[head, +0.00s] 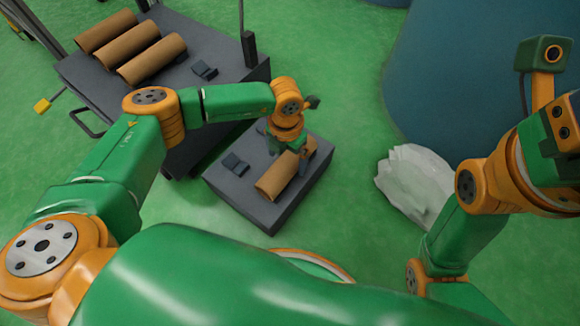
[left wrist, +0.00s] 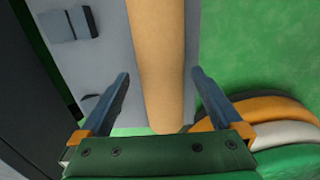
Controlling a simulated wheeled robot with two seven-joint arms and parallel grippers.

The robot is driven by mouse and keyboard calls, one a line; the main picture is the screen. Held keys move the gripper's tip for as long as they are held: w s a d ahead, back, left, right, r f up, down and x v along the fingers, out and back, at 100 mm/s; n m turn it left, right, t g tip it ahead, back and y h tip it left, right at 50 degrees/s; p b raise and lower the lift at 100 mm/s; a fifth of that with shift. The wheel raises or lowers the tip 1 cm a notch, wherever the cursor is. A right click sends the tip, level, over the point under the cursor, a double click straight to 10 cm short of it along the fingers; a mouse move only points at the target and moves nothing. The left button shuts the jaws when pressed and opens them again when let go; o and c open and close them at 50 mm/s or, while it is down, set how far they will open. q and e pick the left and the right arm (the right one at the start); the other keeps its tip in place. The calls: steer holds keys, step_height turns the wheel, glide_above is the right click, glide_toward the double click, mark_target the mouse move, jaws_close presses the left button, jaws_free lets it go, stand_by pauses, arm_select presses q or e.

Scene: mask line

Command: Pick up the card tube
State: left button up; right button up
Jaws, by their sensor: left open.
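A brown card tube (head: 277,181) lies on a low grey block (head: 249,207) in the head view, partly hidden by my left gripper (head: 288,147). In the left wrist view the tube (left wrist: 155,60) runs lengthwise down the middle. My left gripper (left wrist: 160,75) is open there, with one dark finger on each side of the tube and a gap on both sides. Whether the fingertips are at the tube's height cannot be told. Of my right arm only links and the wrist show at the right; its jaws are out of view.
A dark grey cart (head: 205,45) at upper left carries several more brown tubes (head: 152,60) and a small dark item (head: 204,70). Another small dark item (head: 236,165) lies on the low block beside the tube. A crumpled white bag (head: 412,182) and a large blue container (head: 450,80) stand right.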

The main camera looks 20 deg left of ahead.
mark_target(287, 160)
arm_select(q)
step_height(287, 160, down, 3)
steer(key=shift+s+f+b, duration=0.1)
steer(key=shift+b, duration=0.55)
steer(key=shift+c, duration=0.4)
steer(key=shift+d, duration=0.1)
steer(key=c, duration=1.3)
